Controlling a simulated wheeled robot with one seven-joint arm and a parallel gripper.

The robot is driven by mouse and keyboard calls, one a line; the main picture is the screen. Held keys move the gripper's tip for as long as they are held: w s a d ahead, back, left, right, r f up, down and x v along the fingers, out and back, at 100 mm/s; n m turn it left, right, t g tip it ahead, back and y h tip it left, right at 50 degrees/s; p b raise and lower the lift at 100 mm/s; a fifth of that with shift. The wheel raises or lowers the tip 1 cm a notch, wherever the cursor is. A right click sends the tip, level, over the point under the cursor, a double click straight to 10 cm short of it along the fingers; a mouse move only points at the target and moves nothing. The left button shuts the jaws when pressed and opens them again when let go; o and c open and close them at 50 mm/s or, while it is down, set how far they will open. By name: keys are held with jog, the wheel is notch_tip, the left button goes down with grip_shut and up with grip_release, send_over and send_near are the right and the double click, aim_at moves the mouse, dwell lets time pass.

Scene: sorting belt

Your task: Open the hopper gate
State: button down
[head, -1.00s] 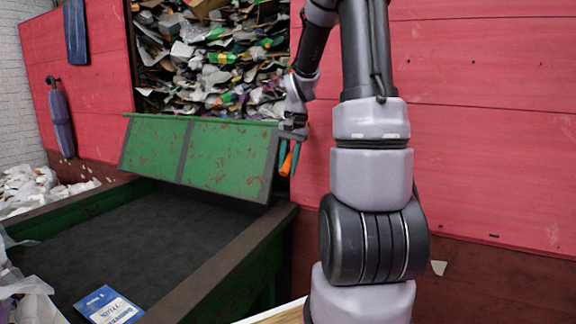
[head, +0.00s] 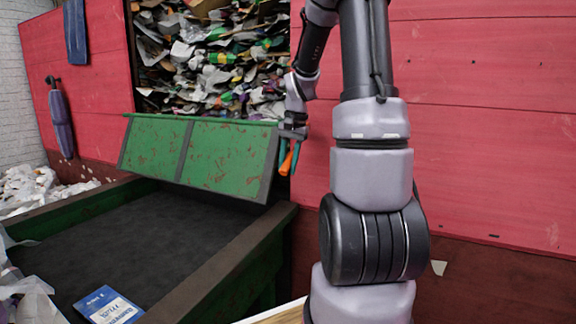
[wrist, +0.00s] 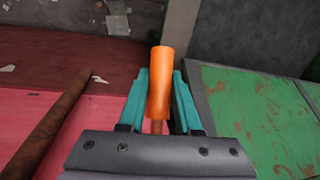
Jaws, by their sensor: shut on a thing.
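The green hopper gate (head: 225,160) is a worn panel with rust spots, tilted outward below the opening full of mixed waste. It also shows at the right of the wrist view (wrist: 255,115). An orange handle (wrist: 159,85) stands between the two teal fingers of my gripper (wrist: 158,105). My gripper (head: 289,155) is shut on this handle, at the right end of the gate. In the head view the handle is small and partly hidden by the fingers, and how it joins the gate cannot be made out.
A dark belt (head: 130,245) with raised edges runs below the gate. A blue and white packet (head: 109,306) lies on it. White plastic waste (head: 30,188) is heaped at the left. Red wall panels (head: 490,130) stand behind my arm. Loose waste (head: 215,65) fills the opening.

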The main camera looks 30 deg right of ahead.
jog(key=shift+s+a+r+y, duration=0.2)
jog(key=shift+r+y, duration=0.1)
jog(key=shift+r, duration=0.25)
jog(key=r+g+y, duration=0.1)
jog(key=r, duration=0.1)
jog(key=a+r+g+y, duration=0.1)
jog(key=r, duration=0.1)
jog(key=s+r+g+y, duration=0.1)
jog(key=r, duration=0.1)
jog(key=shift+a+r+y, duration=0.2)
jog(key=shift+y, duration=0.2)
jog(key=shift+r+m+g+y, duration=0.3)
jog(key=shift+r+g+y, duration=0.2)
jog(key=shift+r, duration=0.5)
jog(key=c, duration=0.6)
grip_release()
notch_tip(320, 180, up, 10)
